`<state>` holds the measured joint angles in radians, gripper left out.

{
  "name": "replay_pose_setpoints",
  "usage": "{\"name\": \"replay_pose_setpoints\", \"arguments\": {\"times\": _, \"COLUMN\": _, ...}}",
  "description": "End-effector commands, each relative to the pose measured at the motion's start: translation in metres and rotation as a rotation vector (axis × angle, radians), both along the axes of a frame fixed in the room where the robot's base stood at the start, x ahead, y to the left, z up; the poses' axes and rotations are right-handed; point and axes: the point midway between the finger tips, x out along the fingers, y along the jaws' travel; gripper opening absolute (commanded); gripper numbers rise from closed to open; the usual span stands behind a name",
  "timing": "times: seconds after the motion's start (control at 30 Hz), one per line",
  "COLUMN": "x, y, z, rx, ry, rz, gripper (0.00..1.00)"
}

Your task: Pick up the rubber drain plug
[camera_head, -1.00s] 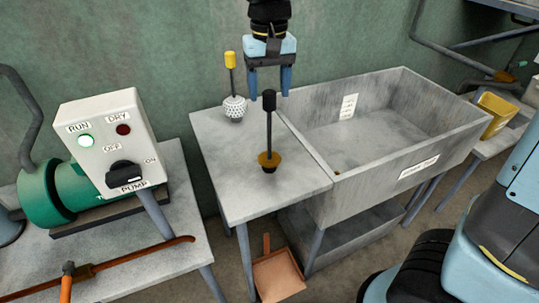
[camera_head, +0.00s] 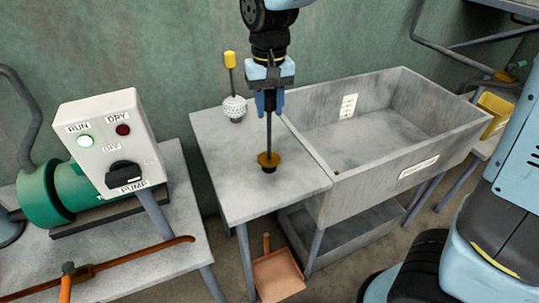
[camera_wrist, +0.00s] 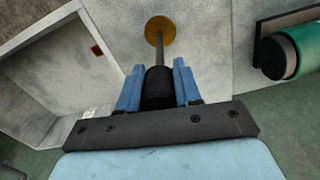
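The rubber drain plug (camera_head: 268,161) stands upright on the grey side table left of the sink, with a brown-yellow disc at its foot, a thin dark rod and a black handle. My gripper (camera_head: 269,108) is above it with its blue fingers on both sides of the black handle. In the wrist view the gripper (camera_wrist: 157,82) is closed in against the handle, and the plug's disc (camera_wrist: 160,30) shows beyond it. The plug's foot appears to rest on the tabletop.
A white knobbly brush with a yellow handle (camera_head: 234,106) stands behind on the same table (camera_head: 225,160). The grey sink (camera_head: 405,160) adjoins on the right. A pump control box (camera_head: 108,135) stands left. An orange dustpan (camera_head: 278,277) lies below.

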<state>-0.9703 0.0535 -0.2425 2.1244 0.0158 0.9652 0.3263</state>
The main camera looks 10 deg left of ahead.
Motion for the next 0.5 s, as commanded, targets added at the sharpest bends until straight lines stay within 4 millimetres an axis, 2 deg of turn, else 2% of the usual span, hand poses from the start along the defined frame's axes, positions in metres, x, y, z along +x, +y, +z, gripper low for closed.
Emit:
{"name": "replay_pose_setpoints", "arguments": {"times": 0.07, "x": 0.0000, "y": 0.0001, "z": 0.0001, "rx": 0.000, "ry": 0.000, "rz": 0.000, "gripper": 0.24}}
{"name": "replay_pose_setpoints", "arguments": {"times": 0.3, "x": -0.0001, "y": 0.0003, "z": 0.0001, "rx": 0.000, "ry": 0.000, "rz": 0.001, "gripper": 0.01}}
{"name": "replay_pose_setpoints", "arguments": {"times": 0.5, "x": -0.0002, "y": 0.0004, "z": 0.0002, "rx": 0.000, "ry": 0.000, "rz": 0.001, "gripper": 0.00}}
